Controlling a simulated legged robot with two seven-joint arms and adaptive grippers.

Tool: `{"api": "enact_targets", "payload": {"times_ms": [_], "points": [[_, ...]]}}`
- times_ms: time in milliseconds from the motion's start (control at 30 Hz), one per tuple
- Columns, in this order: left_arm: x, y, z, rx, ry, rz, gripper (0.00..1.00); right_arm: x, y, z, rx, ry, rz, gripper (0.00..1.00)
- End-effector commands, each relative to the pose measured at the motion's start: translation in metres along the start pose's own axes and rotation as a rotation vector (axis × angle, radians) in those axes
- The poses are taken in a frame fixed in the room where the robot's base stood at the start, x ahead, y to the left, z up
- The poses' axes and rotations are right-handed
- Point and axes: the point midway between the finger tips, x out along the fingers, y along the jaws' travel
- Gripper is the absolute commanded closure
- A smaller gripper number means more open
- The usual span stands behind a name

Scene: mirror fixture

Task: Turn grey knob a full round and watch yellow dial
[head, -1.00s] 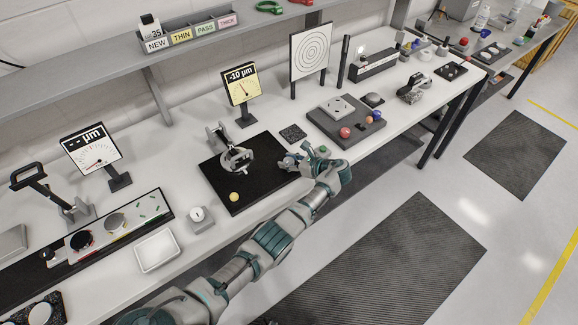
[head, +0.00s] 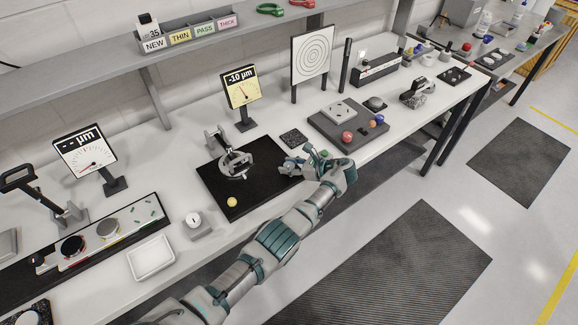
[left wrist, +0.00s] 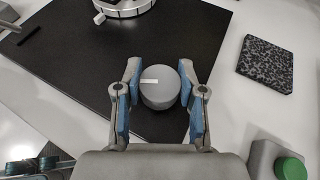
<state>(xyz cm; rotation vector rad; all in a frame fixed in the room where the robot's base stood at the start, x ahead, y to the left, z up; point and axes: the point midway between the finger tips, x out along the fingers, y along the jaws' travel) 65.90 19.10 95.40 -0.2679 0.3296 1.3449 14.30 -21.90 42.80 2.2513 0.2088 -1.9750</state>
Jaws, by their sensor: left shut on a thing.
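The grey knob (left wrist: 165,97) is a short round cylinder with a white mark on its top, near the edge of the black plate in the left wrist view. My left gripper (left wrist: 160,72) has its blue-padded fingers on both sides of it and is shut on it. In the head view the left gripper (head: 294,166) is at the right edge of the black plate (head: 262,185), and it largely hides the knob. The yellow dial (head: 241,88) stands behind the plate and reads -10 µm. My right gripper is not in view.
A dark speckled square (head: 293,138) lies behind the gripper. A grey board (head: 345,135) with coloured balls is to the right. A white-faced dial (head: 88,155) stands at left.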

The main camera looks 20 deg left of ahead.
Motion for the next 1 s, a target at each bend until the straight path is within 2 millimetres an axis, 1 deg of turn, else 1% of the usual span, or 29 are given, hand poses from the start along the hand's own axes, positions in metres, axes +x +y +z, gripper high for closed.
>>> {"api": "enact_targets", "payload": {"times_ms": [33,67,100,133,433,533,667,800,900,1000], "points": [[-0.001,-0.001,-0.001,0.001,0.004,-0.005,0.58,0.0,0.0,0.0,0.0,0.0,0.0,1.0],[-0.001,-0.001,-0.001,0.001,0.004,-0.005,0.51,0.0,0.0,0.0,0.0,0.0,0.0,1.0],[-0.001,-0.001,-0.001,0.001,0.004,-0.005,0.41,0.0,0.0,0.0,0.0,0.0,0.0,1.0],[-0.001,-0.001,-0.001,0.001,0.003,-0.005,0.34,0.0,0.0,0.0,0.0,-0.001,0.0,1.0],[-0.001,0.0,0.001,-0.001,0.001,-0.002,0.34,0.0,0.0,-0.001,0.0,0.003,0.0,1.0],[-0.003,0.0,0.007,-0.002,0.0,-0.002,0.34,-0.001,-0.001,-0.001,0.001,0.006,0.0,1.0],[-0.012,-0.001,0.027,-0.005,0.001,-0.004,0.34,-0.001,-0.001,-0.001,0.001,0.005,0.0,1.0],[-0.024,-0.002,0.054,-0.004,0.0,-0.005,0.34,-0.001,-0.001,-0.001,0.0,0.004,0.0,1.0],[-0.031,-0.002,0.07,-0.002,-0.001,-0.004,0.34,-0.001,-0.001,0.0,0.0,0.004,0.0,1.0],[-0.037,-0.003,0.082,-0.001,-0.001,-0.003,0.34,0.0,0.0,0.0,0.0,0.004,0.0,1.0]]}}
